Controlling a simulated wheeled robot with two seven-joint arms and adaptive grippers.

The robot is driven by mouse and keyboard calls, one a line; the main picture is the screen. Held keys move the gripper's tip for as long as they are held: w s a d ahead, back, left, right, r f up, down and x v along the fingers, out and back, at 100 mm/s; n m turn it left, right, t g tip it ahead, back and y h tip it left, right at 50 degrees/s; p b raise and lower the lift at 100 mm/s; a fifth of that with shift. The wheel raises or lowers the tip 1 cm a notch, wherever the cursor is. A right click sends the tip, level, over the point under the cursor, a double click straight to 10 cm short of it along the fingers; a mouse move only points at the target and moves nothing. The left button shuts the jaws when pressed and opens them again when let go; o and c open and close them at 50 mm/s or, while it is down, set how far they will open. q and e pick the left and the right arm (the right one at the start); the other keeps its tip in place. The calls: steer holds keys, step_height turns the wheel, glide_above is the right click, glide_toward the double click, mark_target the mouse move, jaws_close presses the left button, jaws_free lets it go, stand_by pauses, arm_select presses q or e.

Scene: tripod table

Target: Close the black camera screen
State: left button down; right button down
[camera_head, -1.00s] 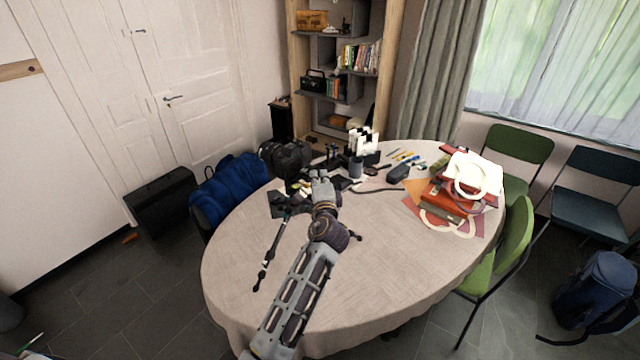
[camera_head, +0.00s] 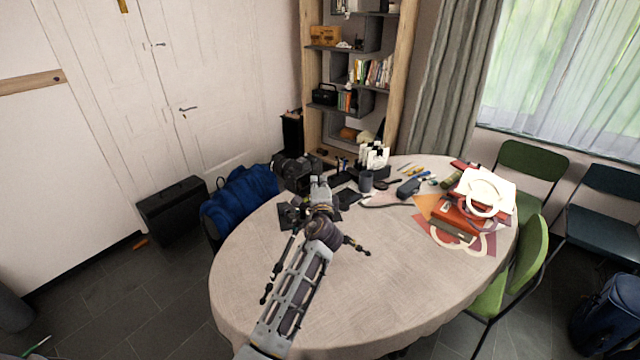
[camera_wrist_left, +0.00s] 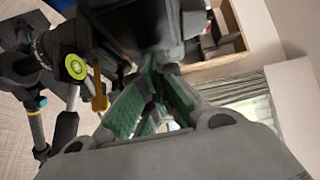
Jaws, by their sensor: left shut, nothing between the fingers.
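A black camera (camera_head: 291,172) is at the far left side of the round table (camera_head: 300,320), on a tripod whose dark legs (camera_head: 360,248) spread over the cloth. My left gripper (camera_head: 320,184) is just right of and nearer than the camera body, its fingers pointing away from me. In the left wrist view, the dark camera body (camera_wrist_left: 155,22) fills the top, close above the green-padded fingers of my left gripper (camera_wrist_left: 155,105). The fingers are shut and empty. I cannot clearly make out the screen or whether the fingers touch it. My right gripper is not in view.
The tripod head with a yellow-green bubble level (camera_wrist_left: 75,66) is close left of the fingers. The table's near part is clear.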

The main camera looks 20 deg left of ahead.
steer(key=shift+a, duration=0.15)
arm_select(q)
steer(key=shift+w+a+n+y+b, duration=0.3)
steer(key=shift+a+y+b, duration=0.1)
steer(key=shift+b, duration=0.3)
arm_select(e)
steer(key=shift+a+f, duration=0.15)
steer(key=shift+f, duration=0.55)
arm_select(q)
steer(key=shift+a, duration=0.15)
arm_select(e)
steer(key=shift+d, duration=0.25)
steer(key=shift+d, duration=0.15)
